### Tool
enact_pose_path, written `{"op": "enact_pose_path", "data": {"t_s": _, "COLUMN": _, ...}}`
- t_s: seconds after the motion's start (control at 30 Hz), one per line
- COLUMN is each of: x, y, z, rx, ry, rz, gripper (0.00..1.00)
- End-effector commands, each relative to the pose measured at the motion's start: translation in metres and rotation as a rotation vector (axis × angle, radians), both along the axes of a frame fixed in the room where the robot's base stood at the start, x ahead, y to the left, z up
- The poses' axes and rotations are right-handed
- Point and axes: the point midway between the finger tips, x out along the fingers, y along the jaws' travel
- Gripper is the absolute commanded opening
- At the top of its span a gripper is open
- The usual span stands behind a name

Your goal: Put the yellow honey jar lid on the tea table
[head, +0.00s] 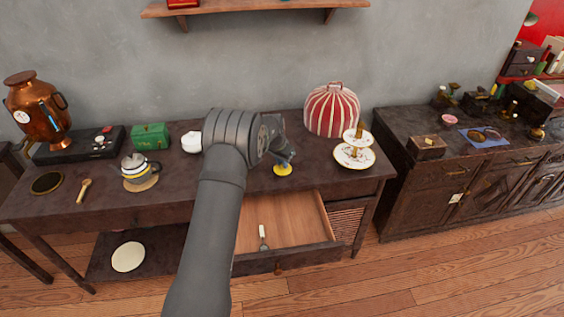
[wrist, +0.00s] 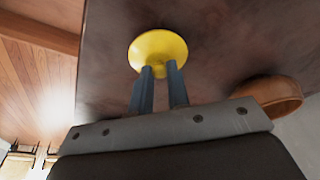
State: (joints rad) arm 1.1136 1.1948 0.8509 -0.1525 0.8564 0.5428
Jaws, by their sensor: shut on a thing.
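The yellow honey jar lid (head: 283,170) is at my gripper's tips, over the right part of the dark tea table (head: 100,205). In the wrist view the round yellow lid (wrist: 158,47) sits at the ends of the two blue-grey fingers. My gripper (head: 287,158) is shut on the lid, and it also shows in the wrist view (wrist: 162,70). The lid is at or close to the tabletop; I cannot tell whether it touches. My arm hides part of the table's middle.
An open drawer (head: 285,222) with a small utensil juts out below. The striped red cozy (head: 331,110) and a tiered plate stand (head: 354,156) are to the right. A green box (head: 150,136), striped teapot (head: 138,168) and copper urn (head: 38,108) are left. A brown rounded object (wrist: 268,98) shows in the wrist view.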

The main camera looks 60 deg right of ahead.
Motion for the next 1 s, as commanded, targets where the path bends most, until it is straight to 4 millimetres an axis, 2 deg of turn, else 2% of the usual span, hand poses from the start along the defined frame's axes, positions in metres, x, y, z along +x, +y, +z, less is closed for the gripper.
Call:
{"op": "enact_pose_path", "data": {"t_s": 0.23, "x": 0.000, "y": 0.000, "z": -0.002, "rx": 0.000, "ry": 0.000, "rz": 0.000, "gripper": 0.00}}
{"op": "enact_pose_path", "data": {"t_s": 0.27, "x": 0.000, "y": 0.000, "z": -0.003, "rx": 0.000, "ry": 0.000, "rz": 0.000, "gripper": 0.18}}
{"op": "enact_pose_path", "data": {"t_s": 0.37, "x": 0.000, "y": 0.000, "z": -0.002, "rx": -0.001, "ry": -0.001, "rz": 0.000, "gripper": 0.37}}
{"op": "enact_pose_path", "data": {"t_s": 0.73, "x": 0.000, "y": 0.000, "z": 0.003, "rx": -0.001, "ry": -0.001, "rz": 0.000, "gripper": 0.37}}
{"op": "enact_pose_path", "data": {"t_s": 0.87, "x": 0.000, "y": 0.004, "z": 0.019, "rx": -0.002, "ry": -0.001, "rz": 0.000, "gripper": 0.37}}
{"op": "enact_pose_path", "data": {"t_s": 1.0, "x": 0.000, "y": 0.011, "z": 0.046, "rx": -0.003, "ry": -0.002, "rz": 0.001, "gripper": 0.37}}
